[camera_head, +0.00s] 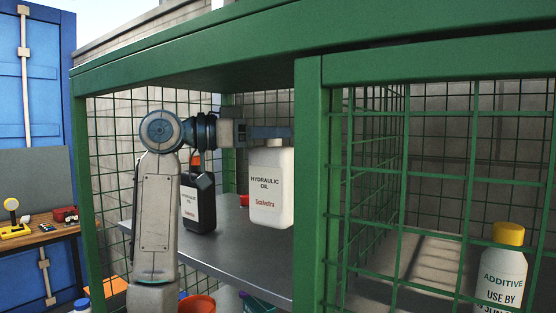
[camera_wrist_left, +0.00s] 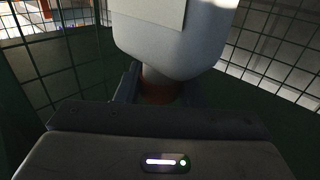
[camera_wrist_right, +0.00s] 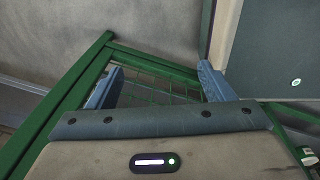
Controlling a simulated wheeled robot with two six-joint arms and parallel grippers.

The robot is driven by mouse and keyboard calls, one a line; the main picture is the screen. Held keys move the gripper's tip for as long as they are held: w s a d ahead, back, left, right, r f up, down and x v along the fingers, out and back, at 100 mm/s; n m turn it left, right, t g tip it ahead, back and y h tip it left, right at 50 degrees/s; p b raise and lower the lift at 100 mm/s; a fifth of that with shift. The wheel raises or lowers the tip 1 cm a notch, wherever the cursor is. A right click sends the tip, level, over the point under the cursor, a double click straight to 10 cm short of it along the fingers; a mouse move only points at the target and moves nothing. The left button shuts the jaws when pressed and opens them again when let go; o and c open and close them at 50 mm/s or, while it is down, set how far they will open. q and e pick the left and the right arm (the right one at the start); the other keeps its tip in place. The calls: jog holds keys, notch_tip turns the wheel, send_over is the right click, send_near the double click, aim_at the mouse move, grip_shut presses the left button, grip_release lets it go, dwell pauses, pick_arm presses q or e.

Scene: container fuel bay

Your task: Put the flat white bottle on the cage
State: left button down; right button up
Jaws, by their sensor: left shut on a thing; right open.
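The flat white bottle (camera_head: 268,187), labelled "Hydraulic Oil", is upright inside the green cage (camera_head: 309,190), over the grey shelf (camera_head: 235,263). I cannot tell whether its base touches the shelf. My left gripper (camera_head: 270,133) reaches in through the opening and is shut on the bottle's cap. In the left wrist view the white body (camera_wrist_left: 172,45) rises past the fingers, with the reddish-brown cap (camera_wrist_left: 160,88) between them. My right gripper (camera_wrist_right: 158,82) is open and empty in the right wrist view, with green framing and mesh beyond it. It is outside the head view.
A black bottle (camera_head: 198,205) stands on the shelf left of the white one, partly behind my arm. A white additive bottle (camera_head: 501,272) with a yellow cap is at the lower right, by the mesh. An orange tub (camera_head: 197,304) is low in front. A workbench (camera_head: 40,237) stands left.

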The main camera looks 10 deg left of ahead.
aim_at(278, 153)
pick_arm(q)
jog(key=shift+w+d+r, duration=0.15)
jog(key=shift+w+d, duration=0.2)
jog(key=shift+w, duration=0.3)
jog(key=shift+f+p, duration=0.6)
jog(key=shift+f, duration=0.25)
jog(key=shift+a+f+p, duration=0.1)
jog(key=shift+f+p, duration=0.2)
jog(key=shift+f, duration=0.25)
jog(key=shift+f+p, duration=0.3)
jog(key=shift+f, duration=0.4)
notch_tip(278, 153, down, 2)
jog(key=shift+f+p, duration=0.15)
jog(key=shift+p, duration=0.9)
jog(key=shift+w+f, duration=0.15)
jog(key=shift+f, duration=0.2)
pick_arm(e)
notch_tip(278, 153, up, 5)
jog(key=shift+a+f, duration=0.1)
jog(key=shift+a, duration=0.05)
pick_arm(q)
jog(key=shift+d+f, duration=0.1)
jog(key=shift+d, duration=0.1)
